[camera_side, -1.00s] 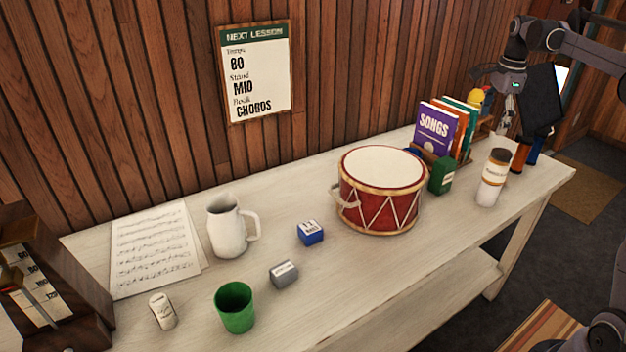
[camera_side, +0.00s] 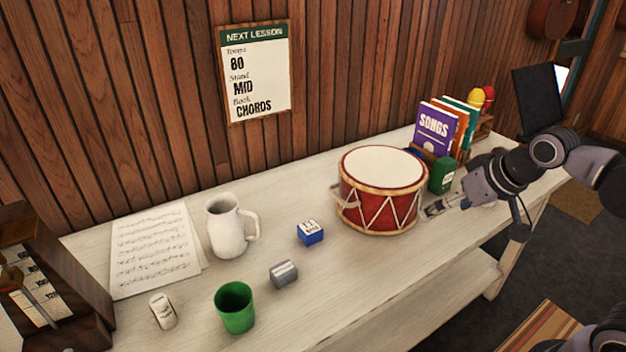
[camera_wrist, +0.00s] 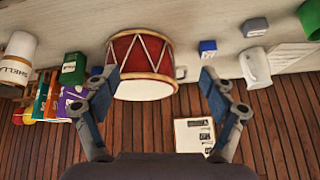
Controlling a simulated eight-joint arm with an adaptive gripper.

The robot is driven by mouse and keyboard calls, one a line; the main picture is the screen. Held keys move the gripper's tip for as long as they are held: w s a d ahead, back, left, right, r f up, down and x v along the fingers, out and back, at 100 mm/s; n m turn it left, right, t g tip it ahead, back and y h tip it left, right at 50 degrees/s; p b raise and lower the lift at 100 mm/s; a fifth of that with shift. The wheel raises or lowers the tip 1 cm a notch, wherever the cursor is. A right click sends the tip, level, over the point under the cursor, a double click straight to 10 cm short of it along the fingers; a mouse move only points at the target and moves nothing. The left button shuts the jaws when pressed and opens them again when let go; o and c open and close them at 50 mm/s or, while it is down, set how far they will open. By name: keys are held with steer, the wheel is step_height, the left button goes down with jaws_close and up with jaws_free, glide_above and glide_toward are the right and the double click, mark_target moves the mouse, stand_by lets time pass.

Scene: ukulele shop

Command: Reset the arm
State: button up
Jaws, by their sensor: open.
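My gripper (camera_side: 435,210) is at the right of the table in the side view, low and just right of the red drum (camera_side: 383,192). In the wrist view my gripper (camera_wrist: 158,88) has its two fingers spread wide with nothing between them that it holds. The drum (camera_wrist: 140,65) shows beyond the fingers, upside down in that view. I cannot tell how far the fingertips are from the table top.
A green box (camera_side: 442,175) and a songbook rack with a purple book (camera_side: 433,133) stand near my gripper. A labelled bottle (camera_wrist: 17,60) shows in the wrist view. A white pitcher (camera_side: 228,226), blue block (camera_side: 310,232), grey block (camera_side: 284,273) and green cup (camera_side: 235,307) stand left.

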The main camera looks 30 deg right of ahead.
steer(key=shift+s+a+f+n+t, duration=0.3)
steer(key=shift+s+a+f+n, duration=0.6)
steer(key=shift+f+n, duration=0.15)
steer(key=shift+o, duration=0.2)
